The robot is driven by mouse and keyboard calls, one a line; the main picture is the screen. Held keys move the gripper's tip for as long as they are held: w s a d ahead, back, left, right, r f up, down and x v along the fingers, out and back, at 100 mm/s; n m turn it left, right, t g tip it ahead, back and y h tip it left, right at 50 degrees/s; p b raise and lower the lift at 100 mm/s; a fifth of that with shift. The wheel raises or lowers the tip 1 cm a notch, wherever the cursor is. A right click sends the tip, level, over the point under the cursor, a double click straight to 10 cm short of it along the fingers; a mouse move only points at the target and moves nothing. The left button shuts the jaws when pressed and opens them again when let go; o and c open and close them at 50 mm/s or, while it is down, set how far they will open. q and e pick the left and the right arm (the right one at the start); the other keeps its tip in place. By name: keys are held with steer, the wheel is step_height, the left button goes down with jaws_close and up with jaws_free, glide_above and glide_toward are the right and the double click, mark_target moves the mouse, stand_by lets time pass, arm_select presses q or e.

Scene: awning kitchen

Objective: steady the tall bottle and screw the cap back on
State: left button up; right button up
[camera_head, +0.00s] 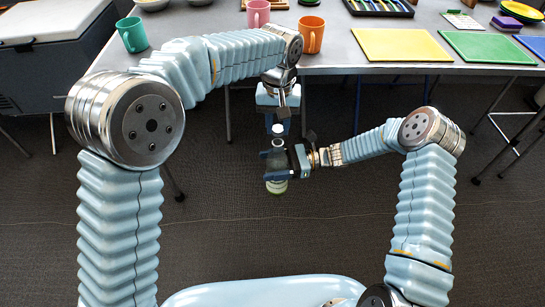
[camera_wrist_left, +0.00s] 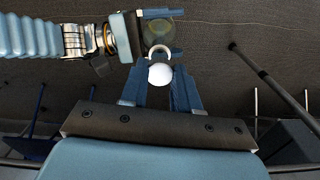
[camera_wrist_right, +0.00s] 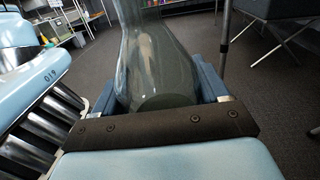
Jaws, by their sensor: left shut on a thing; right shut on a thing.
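My left gripper (camera_head: 278,120) points down and is shut on a small white cap (camera_head: 278,129). The cap also shows between its blue fingers in the left wrist view (camera_wrist_left: 159,75). My right gripper (camera_head: 279,160) reaches in from the right and is shut around the tall bottle (camera_head: 277,186). The bottle is upright, clear and greyish, and fills the middle of the right wrist view (camera_wrist_right: 155,60). In the head view its open neck shows just below the cap, with a small gap. The right fingers hide the bottle's middle.
Both grippers are in front of the table (camera_head: 350,62), over the dark floor. On the table are a green mug (camera_head: 132,35), a pink mug (camera_head: 258,13), an orange mug (camera_head: 311,35), a yellow board (camera_head: 400,45) and a green board (camera_head: 487,47). Table legs stand behind.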

stand_by(0.4)
arm_select(q)
steer(key=shift+f, duration=0.9)
steer(key=shift+f, duration=0.55)
